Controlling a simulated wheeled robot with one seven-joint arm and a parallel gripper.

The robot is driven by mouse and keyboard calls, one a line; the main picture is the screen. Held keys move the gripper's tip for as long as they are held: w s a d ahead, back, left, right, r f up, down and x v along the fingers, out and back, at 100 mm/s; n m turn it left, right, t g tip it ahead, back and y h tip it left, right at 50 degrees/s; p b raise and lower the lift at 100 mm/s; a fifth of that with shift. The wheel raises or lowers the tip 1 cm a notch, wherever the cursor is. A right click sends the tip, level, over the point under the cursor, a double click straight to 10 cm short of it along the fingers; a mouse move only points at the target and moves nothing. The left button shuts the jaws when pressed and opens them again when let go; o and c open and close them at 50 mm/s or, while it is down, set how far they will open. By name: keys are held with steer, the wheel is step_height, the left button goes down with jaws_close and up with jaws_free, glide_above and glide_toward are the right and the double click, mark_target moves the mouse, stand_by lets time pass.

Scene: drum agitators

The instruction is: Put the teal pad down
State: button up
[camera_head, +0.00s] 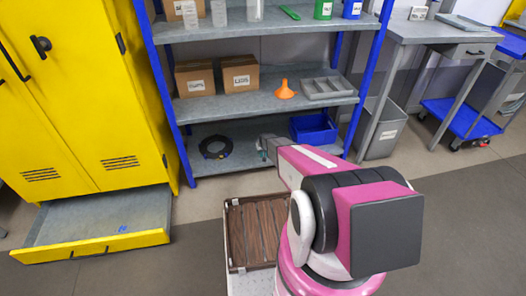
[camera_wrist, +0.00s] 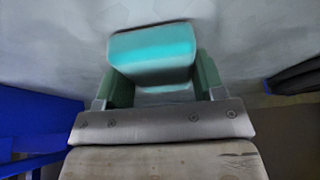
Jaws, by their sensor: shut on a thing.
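The teal pad (camera_wrist: 152,46) is a small block with rounded edges, held between the two green fingers of my gripper (camera_wrist: 162,78). The gripper is shut on it. Beyond the pad in the wrist view is the bare grey surface of the bottom shelf (camera_wrist: 55,45). I cannot tell whether the pad touches that surface. In the head view my gripper (camera_head: 264,150) is small and reaches in at the bottom shelf (camera_head: 213,166), between a coiled black hose and a blue bin. The pad is barely visible there.
On the bottom shelf, the black hose (camera_head: 206,153) lies left and the blue bin (camera_head: 314,128) stands right. Cardboard boxes (camera_head: 240,77), an orange funnel (camera_head: 285,91) and a grey tray (camera_head: 327,88) sit on the shelf above. A yellow drawer (camera_head: 95,222) stands open at left.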

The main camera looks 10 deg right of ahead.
steer(key=shift+f, duration=0.3)
